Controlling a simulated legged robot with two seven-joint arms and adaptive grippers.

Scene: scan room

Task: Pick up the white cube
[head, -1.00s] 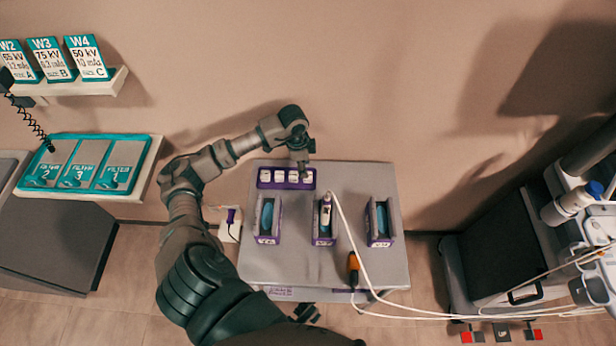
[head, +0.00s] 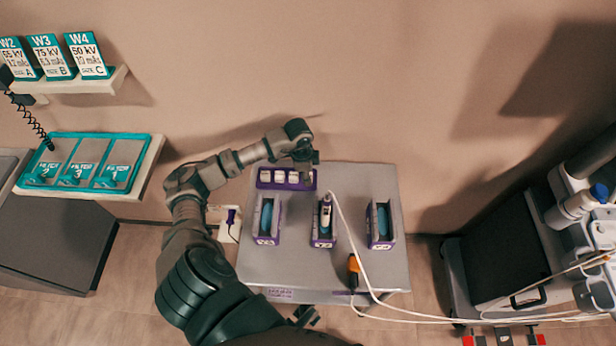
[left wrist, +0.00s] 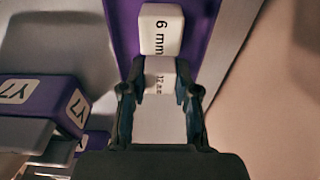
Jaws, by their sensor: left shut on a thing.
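A purple rack (head: 285,187) at the back of the grey table holds a row of white cubes. My left gripper (head: 308,180) is low at the rack's right end. In the left wrist view, its fingers (left wrist: 160,95) are shut on a white cube (left wrist: 160,75) with a small label that is hard to read. A white cube marked "6 mm" (left wrist: 161,28) sits just beyond it in the rack. I cannot tell whether the held cube is clear of the rack. A dark part (head: 306,315) at the table's front edge may be my right gripper; its fingers are unclear.
Three purple holders stand on the table: left (head: 266,238), middle (head: 322,242) and right (head: 380,242). The middle one holds a white probe (head: 326,215) with a cable. An orange-handled tool (head: 353,264) lies near the front. The wall is close behind the table.

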